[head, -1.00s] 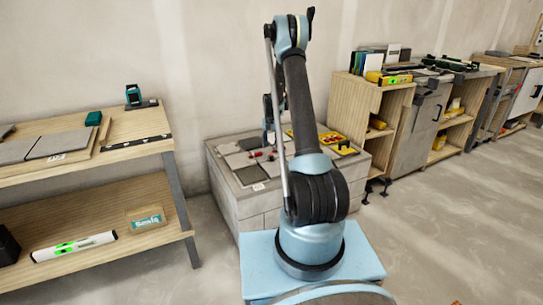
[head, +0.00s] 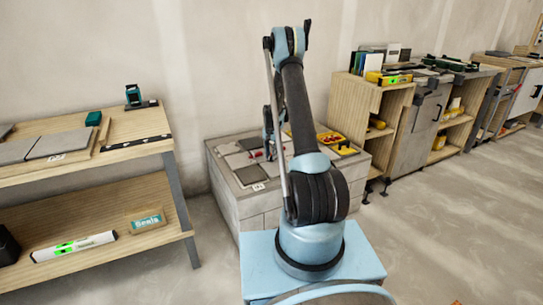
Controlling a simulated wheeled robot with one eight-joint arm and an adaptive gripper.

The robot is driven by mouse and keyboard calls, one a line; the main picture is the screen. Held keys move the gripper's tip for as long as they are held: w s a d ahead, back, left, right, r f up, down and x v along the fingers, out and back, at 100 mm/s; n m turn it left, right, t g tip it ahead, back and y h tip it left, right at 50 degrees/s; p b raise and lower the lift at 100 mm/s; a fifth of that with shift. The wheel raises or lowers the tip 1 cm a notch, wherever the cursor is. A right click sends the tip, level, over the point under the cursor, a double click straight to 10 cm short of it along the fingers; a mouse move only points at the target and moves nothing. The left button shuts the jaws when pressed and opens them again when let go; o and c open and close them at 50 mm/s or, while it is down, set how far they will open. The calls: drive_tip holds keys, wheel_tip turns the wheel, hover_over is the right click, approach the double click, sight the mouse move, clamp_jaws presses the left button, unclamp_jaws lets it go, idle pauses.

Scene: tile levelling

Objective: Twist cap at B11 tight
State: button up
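The tiled block (head: 236,198) stands against the wall behind my arm, with grey and darker tiles on its top. Small red caps (head: 257,154) show on the tiles near its middle. They are tiny here, and I cannot read any label or tell which one is B11. My gripper (head: 269,152) points down over the tiles close to the red caps. It is small and partly behind my arm, so I cannot see its fingers clearly or tell whether it touches a cap.
Yellow trays (head: 328,138) with small parts sit on the block's right side. A wooden bench (head: 130,128) with tiles and a green laser device (head: 134,95) stands at the left. Wooden cabinets (head: 353,104) line the wall at right. Floor is clear between bench and block.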

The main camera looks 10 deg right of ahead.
drive_tip(key=shift+a+n, duration=0.1)
drive_tip(key=shift+n, duration=1.9)
drive_tip(key=o, duration=1.1)
drive_tip(key=shift+c, duration=0.2)
wheel_tip(320, 180, up, 12)
